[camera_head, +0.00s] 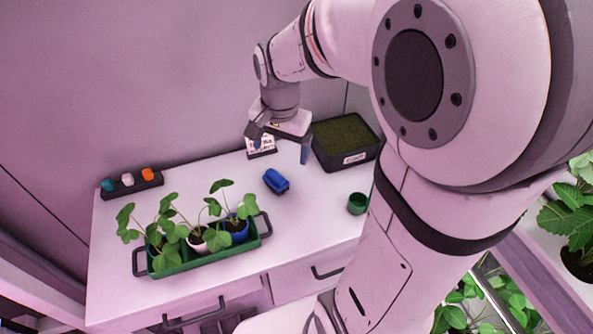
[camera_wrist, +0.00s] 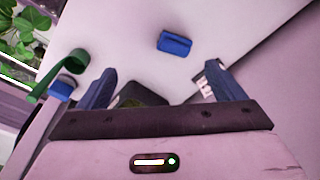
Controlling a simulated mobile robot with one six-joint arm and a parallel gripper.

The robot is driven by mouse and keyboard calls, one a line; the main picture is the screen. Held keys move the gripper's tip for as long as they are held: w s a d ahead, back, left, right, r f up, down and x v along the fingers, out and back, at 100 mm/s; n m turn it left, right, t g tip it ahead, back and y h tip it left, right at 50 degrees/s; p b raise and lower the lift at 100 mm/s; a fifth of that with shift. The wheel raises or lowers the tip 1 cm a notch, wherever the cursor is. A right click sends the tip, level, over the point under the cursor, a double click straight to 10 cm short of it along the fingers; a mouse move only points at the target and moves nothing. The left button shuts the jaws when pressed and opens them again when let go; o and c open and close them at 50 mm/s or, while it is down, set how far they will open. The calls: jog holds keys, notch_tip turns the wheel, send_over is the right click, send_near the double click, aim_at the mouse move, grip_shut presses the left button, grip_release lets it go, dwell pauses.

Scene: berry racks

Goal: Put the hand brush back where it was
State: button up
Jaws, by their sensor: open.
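A short blue block-like object (camera_head: 276,181), which looks like the hand brush, lies on the white tabletop near its middle. It also shows in the wrist view (camera_wrist: 174,43), above and beyond my fingertips. My gripper (camera_head: 280,151) is open and empty over the back of the table, behind the blue object and apart from it. In the wrist view the two blue fingers of my gripper (camera_wrist: 160,72) are spread wide with nothing between them.
A dark bin of soil (camera_head: 362,158) stands at the back right. A green tray (camera_head: 209,258) of potted plants lies at the front left. A dark holder with small coloured items (camera_head: 132,189) is at the back left. The tabletop between is clear.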

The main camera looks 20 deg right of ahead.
jog(key=s+r+n+t, duration=0.2)
jog(key=s+r+n, duration=0.2)
jog(key=s+n, duration=0.4)
jog(key=s, duration=0.4)
jog(key=shift+s+n, duration=0.3)
jog(key=shift+c, duration=0.4)
